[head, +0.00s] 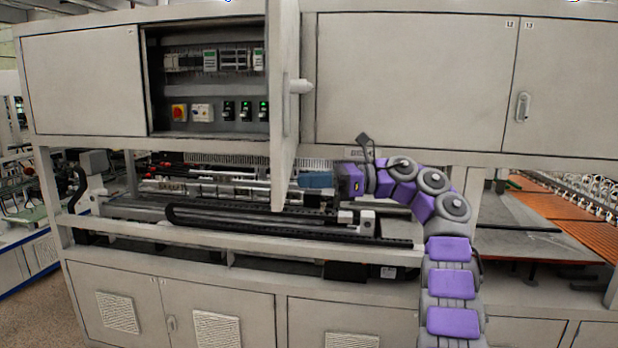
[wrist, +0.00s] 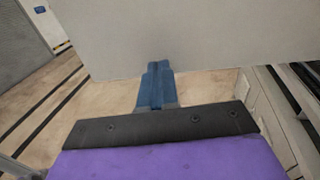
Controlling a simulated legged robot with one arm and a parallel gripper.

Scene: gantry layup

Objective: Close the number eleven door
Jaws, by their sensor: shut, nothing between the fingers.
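The open cabinet door (head: 283,60) stands swung outward from the upper cabinet, seen almost edge-on in the head view. Its handle (head: 301,87) is on the face to the right. No number is readable on it. My gripper (head: 303,180) has blue fingers, shut and empty, beside the lower right of this door. In the wrist view, the gripper (wrist: 157,67) points at a plain grey panel (wrist: 200,35), with the fingertips overlapping its lower edge. I cannot tell whether they touch it.
The open bay (head: 205,85) shows switches and electrical modules. Shut doors flank it: a left door (head: 82,80) and right doors (head: 415,80) (head: 570,90). Below runs a machine bed with a black cable chain (head: 290,225) and a front rail (head: 240,237). Floor (wrist: 100,105) shows beyond the panel.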

